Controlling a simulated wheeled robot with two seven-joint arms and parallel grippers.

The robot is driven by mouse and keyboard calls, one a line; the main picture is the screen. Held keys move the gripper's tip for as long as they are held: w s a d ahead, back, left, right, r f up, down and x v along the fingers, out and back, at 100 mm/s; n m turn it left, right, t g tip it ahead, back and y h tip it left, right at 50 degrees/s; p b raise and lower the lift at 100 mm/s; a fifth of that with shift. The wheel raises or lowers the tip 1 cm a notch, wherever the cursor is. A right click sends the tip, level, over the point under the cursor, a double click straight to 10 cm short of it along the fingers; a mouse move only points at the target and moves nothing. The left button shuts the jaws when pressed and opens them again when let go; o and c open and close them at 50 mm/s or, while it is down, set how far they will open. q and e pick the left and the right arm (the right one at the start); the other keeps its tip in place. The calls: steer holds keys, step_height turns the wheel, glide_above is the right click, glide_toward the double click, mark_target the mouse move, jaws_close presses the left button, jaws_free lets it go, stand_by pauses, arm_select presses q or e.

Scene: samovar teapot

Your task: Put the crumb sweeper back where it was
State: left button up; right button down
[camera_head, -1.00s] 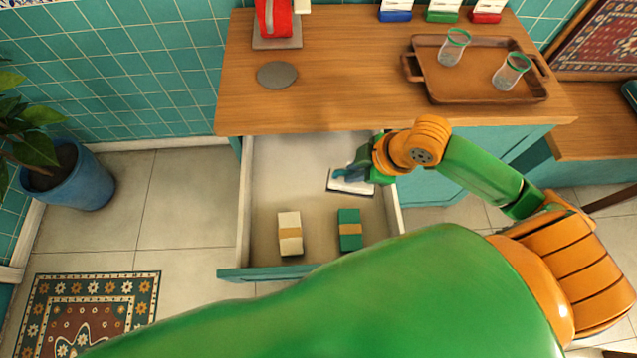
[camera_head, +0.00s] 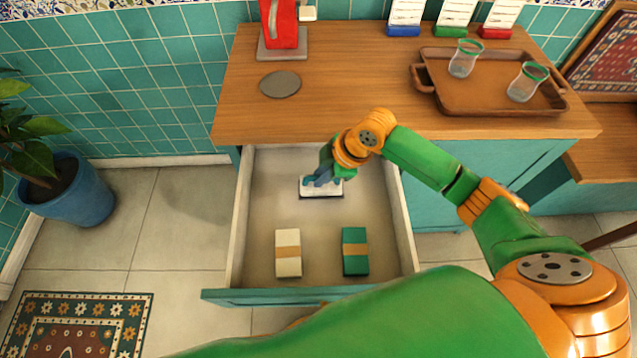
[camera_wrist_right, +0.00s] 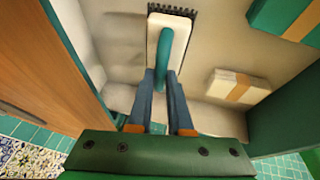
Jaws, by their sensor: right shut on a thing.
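The crumb sweeper (camera_head: 334,189) has a white body with dark bristles along one edge and a teal handle. It is inside the open drawer (camera_head: 383,240), toward its back. My right gripper (camera_head: 318,181) is shut on its handle; the wrist view shows the two fingers (camera_wrist_right: 163,88) around the end of the teal handle of the sweeper (camera_wrist_right: 178,22). I cannot tell whether the sweeper touches the drawer floor. My left gripper is not in view; a large green arm link of mine crosses the bottom of the head view.
A cream box (camera_head: 288,262) and a green box (camera_head: 355,262) stand near the drawer's front. The wooden counter (camera_head: 340,95) overhangs the drawer's back and holds a grey disc (camera_head: 280,84) and a tray (camera_head: 450,105) with two glasses.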

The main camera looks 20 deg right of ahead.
steer(key=f, duration=0.4)
steer(key=shift+w+a, duration=0.2)
steer(key=shift+a, duration=0.05)
steer(key=c, duration=0.8)
jaws_free()
steer(key=shift+c, duration=0.2)
steer(key=p+v, duration=0.2)
steer(key=v, duration=1)
steer(key=shift+s, duration=0.1)
